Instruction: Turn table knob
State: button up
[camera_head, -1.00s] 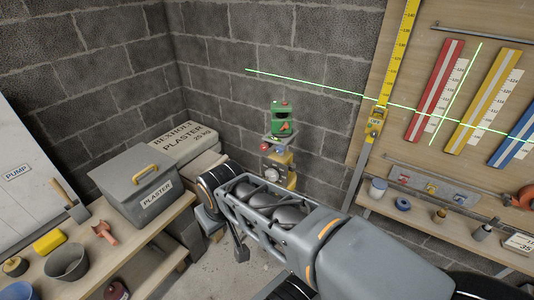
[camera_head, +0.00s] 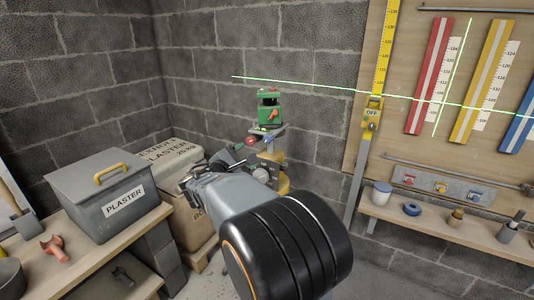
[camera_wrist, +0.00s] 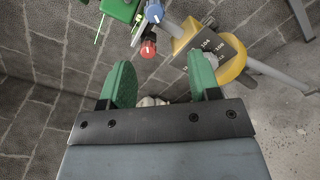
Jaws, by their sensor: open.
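A green laser level (camera_head: 269,108) stands on a small stand with a yellow column (camera_head: 272,160) in the corner. A red knob (camera_head: 250,141) sticks out to the left below the level. In the wrist view the red knob (camera_wrist: 148,48) lies ahead of my gripper (camera_wrist: 160,78), beside a blue knob (camera_wrist: 154,12). My gripper's green fingers are apart. A pale rounded part (camera_wrist: 152,101) shows between them, mostly hidden by the gripper body; I cannot tell what it is. In the head view my gripper (camera_head: 232,160) is just left of the stand, its fingers hard to make out.
A dark marked plate (camera_wrist: 212,50) sits on the yellow part at right. Plaster bags (camera_head: 172,160) and a grey plaster box (camera_head: 108,188) stand at left. A yellow staff (camera_head: 378,60) and a shelf (camera_head: 450,225) are at right. Block walls close the corner.

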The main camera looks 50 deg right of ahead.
aim_at(267, 140)
jog(key=shift+n, duration=0.3)
jog(key=x, duration=0.9)
jog(key=b+x, duration=0.1)
jog(key=x, duration=0.4)
jog(key=shift+w+r, duration=0.2)
jog(key=shift+w, duration=0.1)
jog(key=shift+c, duration=0.5)
jog(key=c, duration=0.8)
jog(key=shift+c, duration=0.2)
jog(key=n+p, duration=0.2)
jog(key=n, duration=0.2)
jog(key=shift+r+n+p, duration=0.15)
jog(key=shift+n+p, duration=0.15)
jog(key=shift+p, duration=0.1)
jog(key=shift+n+p, duration=0.8)
jog(key=shift+n, duration=0.6)
